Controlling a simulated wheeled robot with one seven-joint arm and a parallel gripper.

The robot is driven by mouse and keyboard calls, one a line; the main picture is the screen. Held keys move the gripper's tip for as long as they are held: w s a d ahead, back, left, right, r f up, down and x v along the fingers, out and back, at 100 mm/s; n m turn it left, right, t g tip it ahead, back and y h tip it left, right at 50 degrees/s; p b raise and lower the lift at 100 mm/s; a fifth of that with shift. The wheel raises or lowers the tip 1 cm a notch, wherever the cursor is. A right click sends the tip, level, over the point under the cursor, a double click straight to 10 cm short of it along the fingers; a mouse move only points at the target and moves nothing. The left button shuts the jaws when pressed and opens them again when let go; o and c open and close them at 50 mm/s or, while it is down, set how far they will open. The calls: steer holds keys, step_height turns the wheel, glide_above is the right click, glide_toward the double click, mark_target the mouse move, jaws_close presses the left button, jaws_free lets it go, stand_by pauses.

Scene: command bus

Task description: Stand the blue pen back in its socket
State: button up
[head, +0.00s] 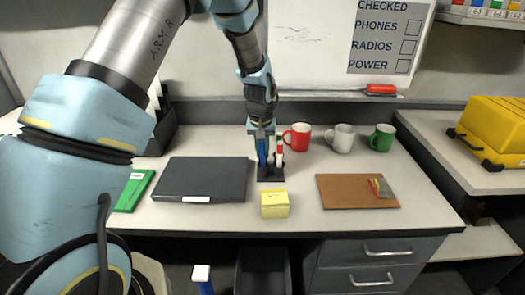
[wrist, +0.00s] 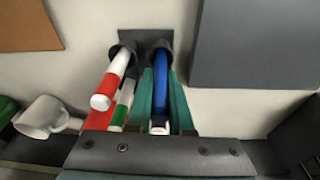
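The blue pen (head: 262,151) is upright between the fingers of my gripper (head: 261,137), above the dark pen holder (head: 271,174). In the wrist view, the two teal fingers of my gripper (wrist: 162,105) flank the blue pen (wrist: 160,82) closely and look shut on it. Its far end meets the right-hand socket (wrist: 158,46) of the holder (wrist: 145,36); how deep it sits there I cannot tell. A red-and-white marker (wrist: 108,85) leans out of the left-hand socket, beside my left finger. A green-and-white marker (wrist: 124,104) shows partly behind it.
Red (head: 298,136), white (head: 341,138) and green (head: 382,138) mugs stand behind and right of the holder. A dark closed folder or laptop (head: 205,178) lies left, yellow notes (head: 274,204) in front, a brown board (head: 345,192) right.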

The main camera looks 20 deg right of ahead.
steer(key=o, duration=0.5)
steer(key=shift+r, duration=0.1)
steer(key=r+b, duration=0.1)
steer(key=r, duration=0.2)
steer(key=s+r, duration=0.1)
steer(key=r, duration=0.3)
steer(key=a+r+b, duration=0.1)
steer(key=r, duration=0.2)
steer(key=shift+s+a+r+b, duration=0.1)
steer(key=shift+s+r+b, duration=0.1)
steer(key=shift+s+b, duration=0.15)
steer(key=a+r+n, duration=0.1)
steer(key=a+n, duration=0.1)
steer(key=a, duration=1.7)
steer(key=s+a+n, duration=0.1)
steer(key=s+a, duration=0.2)
steer(key=a, duration=0.2)
steer(key=s+a+n, duration=0.1)
steer(key=s+a, duration=0.2)
steer(key=a, duration=0.3)
steer(key=s+a+y, duration=0.1)
steer(key=s+a, duration=0.2)
steer(key=a, duration=0.2)
steer(key=shift+s+a+f+n, duration=0.3)
steer(key=shift+s+f+n, duration=0.05)
steer(key=shift+n, duration=0.05)
